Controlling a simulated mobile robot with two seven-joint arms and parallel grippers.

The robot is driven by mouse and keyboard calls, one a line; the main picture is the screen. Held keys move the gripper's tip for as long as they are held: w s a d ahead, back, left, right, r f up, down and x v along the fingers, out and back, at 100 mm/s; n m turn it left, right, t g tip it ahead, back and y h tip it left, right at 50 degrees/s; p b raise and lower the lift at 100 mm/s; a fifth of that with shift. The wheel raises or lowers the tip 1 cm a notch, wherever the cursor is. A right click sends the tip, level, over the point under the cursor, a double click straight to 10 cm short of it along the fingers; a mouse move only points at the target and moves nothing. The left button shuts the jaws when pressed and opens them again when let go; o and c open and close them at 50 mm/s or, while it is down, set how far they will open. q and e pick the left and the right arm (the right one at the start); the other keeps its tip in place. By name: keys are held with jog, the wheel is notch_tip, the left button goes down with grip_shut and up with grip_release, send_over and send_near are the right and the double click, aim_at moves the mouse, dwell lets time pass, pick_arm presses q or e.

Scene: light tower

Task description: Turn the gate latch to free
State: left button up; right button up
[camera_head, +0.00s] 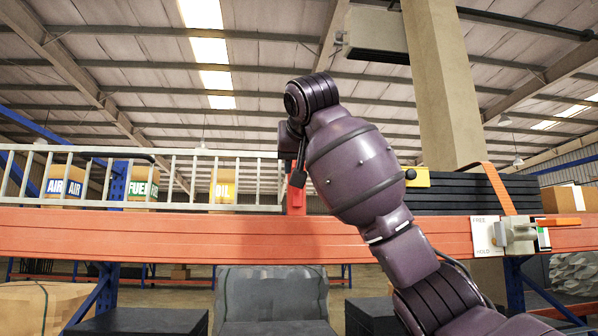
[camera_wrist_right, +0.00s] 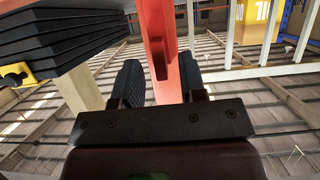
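The gate latch (camera_head: 520,233) is a pale metal block on the orange beam at the right in the head view. An orange lever on it points right, roughly level. A white plate (camera_head: 483,236) beside it reads FREE above HOLD. The white railed gate (camera_head: 180,157) stands at the left, with a red post (camera_head: 296,200) at its right end. My right arm rises across the middle, and its gripper is mostly hidden there. In the wrist view the right gripper (camera_wrist_right: 160,80) has its fingers apart, with a red bar (camera_wrist_right: 163,40) between them; contact is unclear.
The orange beam (camera_head: 150,236) crosses the whole head view. Boxes marked AIR (camera_head: 62,187), FUEL (camera_head: 140,187) and OIL (camera_head: 224,189) stand behind the gate. Dark stacked slabs (camera_head: 460,195) lie right of my arm. A tan column (camera_head: 445,90) rises behind them.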

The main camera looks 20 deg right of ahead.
jog(key=b+v, duration=0.3)
jog(key=v, duration=0.5)
jog(key=shift+s+a+b, duration=0.2)
jog(key=shift+s+b, duration=0.15)
dwell(0.4)
